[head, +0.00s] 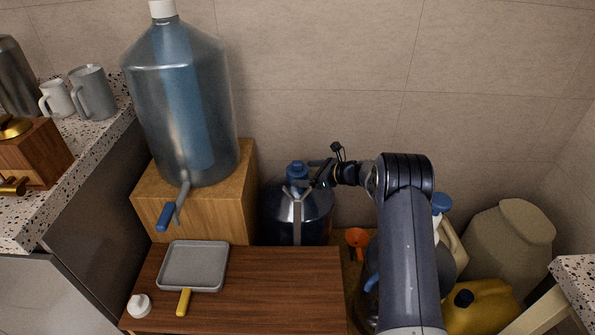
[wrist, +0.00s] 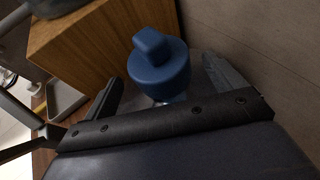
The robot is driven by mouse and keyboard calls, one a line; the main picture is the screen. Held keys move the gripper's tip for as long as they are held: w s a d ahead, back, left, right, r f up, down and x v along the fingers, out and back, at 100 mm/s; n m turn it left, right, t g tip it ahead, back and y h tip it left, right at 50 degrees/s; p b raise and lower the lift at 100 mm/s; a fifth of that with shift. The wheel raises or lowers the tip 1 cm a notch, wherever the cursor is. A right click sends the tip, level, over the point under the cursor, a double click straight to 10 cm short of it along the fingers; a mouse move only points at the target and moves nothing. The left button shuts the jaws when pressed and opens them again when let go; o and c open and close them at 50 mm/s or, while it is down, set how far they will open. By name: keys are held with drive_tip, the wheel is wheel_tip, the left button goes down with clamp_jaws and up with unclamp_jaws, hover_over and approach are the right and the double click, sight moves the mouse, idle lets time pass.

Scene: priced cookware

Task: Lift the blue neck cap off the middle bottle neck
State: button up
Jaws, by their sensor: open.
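The blue neck cap (head: 297,170) sits upright on the neck of the dark blue bottle (head: 283,215), which stands between the wooden block and my arm. In the wrist view the cap (wrist: 160,72) has a raised grip on top, and a little of the pale neck shows below it. My gripper (head: 313,180) is at the cap's right side in the head view. In the wrist view my gripper (wrist: 163,76) is open, one finger on each side of the cap with visible gaps. Whether the fingers are level with the cap is hard to tell.
A large clear bottle (head: 185,100) with a tap stands on a wooden block (head: 215,205) at left. A grey tray (head: 194,266) and white stopper (head: 139,305) lie on the brown board (head: 290,290). An orange funnel (head: 357,239) and yellow jug (head: 482,305) stand right. The wall is close behind.

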sight(304, 173)
drive_tip(key=shift+x, duration=1.6)
drive_tip(key=shift+c, duration=0.3)
drive_tip(key=c, duration=1)
